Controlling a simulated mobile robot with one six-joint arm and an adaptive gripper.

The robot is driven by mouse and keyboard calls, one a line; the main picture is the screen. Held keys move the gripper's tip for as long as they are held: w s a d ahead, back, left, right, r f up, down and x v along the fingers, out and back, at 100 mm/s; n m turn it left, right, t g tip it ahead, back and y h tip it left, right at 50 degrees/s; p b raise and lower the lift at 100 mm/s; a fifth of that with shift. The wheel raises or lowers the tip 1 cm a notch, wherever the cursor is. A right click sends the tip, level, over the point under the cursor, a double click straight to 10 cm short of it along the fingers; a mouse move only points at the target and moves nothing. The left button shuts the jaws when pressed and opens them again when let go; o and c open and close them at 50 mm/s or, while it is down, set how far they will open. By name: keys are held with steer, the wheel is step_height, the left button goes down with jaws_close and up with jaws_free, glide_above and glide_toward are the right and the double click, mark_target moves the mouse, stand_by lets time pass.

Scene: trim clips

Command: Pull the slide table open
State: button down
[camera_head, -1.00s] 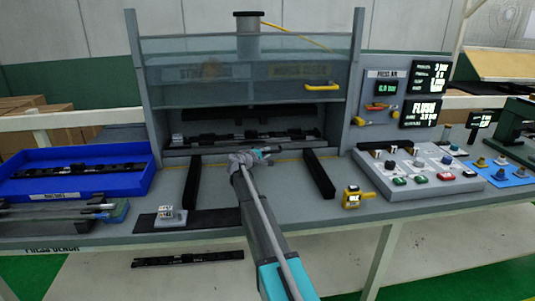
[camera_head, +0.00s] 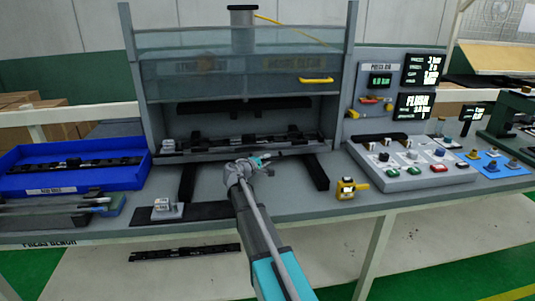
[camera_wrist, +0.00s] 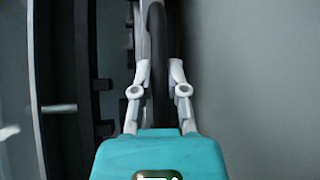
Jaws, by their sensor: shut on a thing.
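The slide table (camera_head: 210,156) is a grey plate at the press opening, carrying a long black trim part. It lies across two black rails, the left rail (camera_head: 187,182) and the right rail (camera_head: 317,174), which stick out toward me. My gripper (camera_head: 264,160) is at the table's front edge, right of its middle. In the wrist view, my gripper's pale fingers (camera_wrist: 158,75) are shut on a dark bar (camera_wrist: 159,55), which appears to be the table's handle. Most of the handle is hidden by my gripper in the head view.
The clear guard (camera_head: 235,70) with a yellow handle is raised above the opening. A blue bin (camera_head: 120,181) stands left, a grey block (camera_head: 166,209) in front. A yellow device (camera_head: 348,188) and a button panel (camera_head: 420,175) stand right. The bench between the rails is clear.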

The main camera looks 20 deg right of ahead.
steer(key=s+a, duration=0.1)
steer(key=s, duration=0.3)
steer(key=s+a, duration=0.1)
steer(key=s, duration=0.3)
steer(key=s+a, duration=0.2)
steer(key=s, duration=0.2)
steer(key=shift+s, duration=0.25)
steer(key=c, duration=0.7)
jaws_free()
steer(key=shift+o, duration=0.3)
